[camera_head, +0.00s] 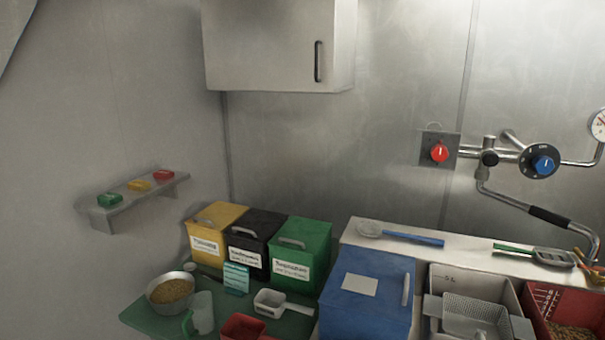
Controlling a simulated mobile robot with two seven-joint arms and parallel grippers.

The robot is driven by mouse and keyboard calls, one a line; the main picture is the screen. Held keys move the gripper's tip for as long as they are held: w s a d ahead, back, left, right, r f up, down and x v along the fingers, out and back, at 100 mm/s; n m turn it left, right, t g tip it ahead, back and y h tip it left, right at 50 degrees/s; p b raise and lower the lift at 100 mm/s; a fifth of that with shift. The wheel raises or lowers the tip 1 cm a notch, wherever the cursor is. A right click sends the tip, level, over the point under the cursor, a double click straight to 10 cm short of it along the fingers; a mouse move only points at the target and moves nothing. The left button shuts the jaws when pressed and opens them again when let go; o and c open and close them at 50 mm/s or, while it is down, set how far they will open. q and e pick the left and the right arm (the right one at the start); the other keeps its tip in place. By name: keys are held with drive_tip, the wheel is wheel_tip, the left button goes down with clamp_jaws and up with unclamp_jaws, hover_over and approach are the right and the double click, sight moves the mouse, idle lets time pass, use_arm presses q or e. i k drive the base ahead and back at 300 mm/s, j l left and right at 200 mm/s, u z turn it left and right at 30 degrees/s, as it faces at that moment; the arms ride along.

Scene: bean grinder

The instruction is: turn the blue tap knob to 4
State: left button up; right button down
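The blue tap knob (543,165) sits on a round black dial at the right of the metal wall, joined to chrome pipework. The dial's marks are too small to read, so I cannot tell which number it points to. A red knob (439,152) sits on a square metal plate to its left. A chrome spout with a black grip (549,216) runs down to the right below the blue knob. Neither of my grippers shows in the head view.
A shelf (440,250) below the pipes holds a blue-handled tool (413,238) and a green-handled scoop (552,257). A blue bin (367,296) and several lidded boxes stand below. A wall cabinet (265,45) hangs at upper left. The space before the blue knob looks clear.

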sight(543, 164)
drive_tip(key=k+l+z, duration=0.1)
drive_tip(key=z, duration=1.1)
